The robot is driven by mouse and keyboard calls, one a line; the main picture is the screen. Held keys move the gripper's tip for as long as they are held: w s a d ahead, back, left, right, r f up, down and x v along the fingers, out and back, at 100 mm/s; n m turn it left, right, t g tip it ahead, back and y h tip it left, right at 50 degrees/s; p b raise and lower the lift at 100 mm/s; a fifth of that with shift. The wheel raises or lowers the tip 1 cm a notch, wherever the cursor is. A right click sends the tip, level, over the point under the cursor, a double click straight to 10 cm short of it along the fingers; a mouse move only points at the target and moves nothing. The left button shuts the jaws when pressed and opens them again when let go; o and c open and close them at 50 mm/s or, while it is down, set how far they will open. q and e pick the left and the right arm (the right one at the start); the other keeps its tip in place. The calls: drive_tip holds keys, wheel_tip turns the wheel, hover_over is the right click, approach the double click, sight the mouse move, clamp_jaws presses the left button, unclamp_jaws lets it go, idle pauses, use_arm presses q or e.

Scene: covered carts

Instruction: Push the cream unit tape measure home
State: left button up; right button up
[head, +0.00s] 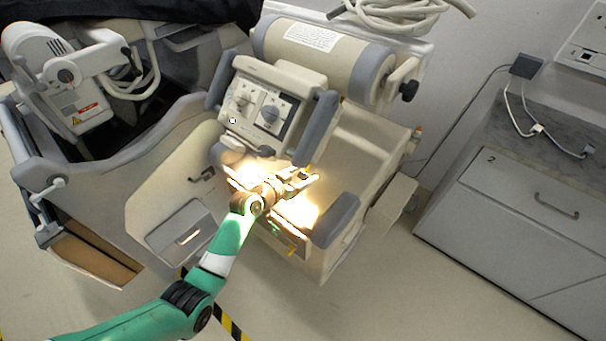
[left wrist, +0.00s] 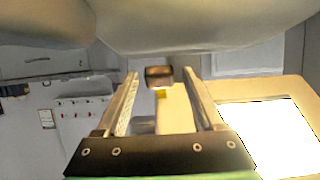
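The cream unit (head: 375,150) is a mobile machine with a control panel (head: 262,105) and grey handles. In the left wrist view, a small dark block with a yellow strip below it (left wrist: 159,76) shows between the fingertips, under a pale rounded part; it looks like the tape measure. In the head view only a small orange-yellow spot (head: 308,168) shows there, close to the fingertips. My left gripper (head: 310,177) is in front of the unit, below the panel. Its fingers (left wrist: 160,80) stand apart with a gap on each side of the block. I cannot tell whether they touch it. My right gripper is out of view.
A grey padded handle (head: 336,220) stands close to the right of my left gripper. A brightly lit patch (left wrist: 265,135) lies at its right in the wrist view. A cabinet (head: 520,210) stands at the right, with open floor (head: 400,300) before it.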

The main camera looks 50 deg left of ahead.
use_arm(q)
drive_tip(key=shift+s, duration=0.1)
drive_tip(key=p+v, duration=0.4)
drive_tip(key=v, duration=0.7)
drive_tip(key=shift+s+p, duration=0.2)
drive_tip(key=shift+p, duration=0.2)
drive_tip(key=shift+r, duration=0.1)
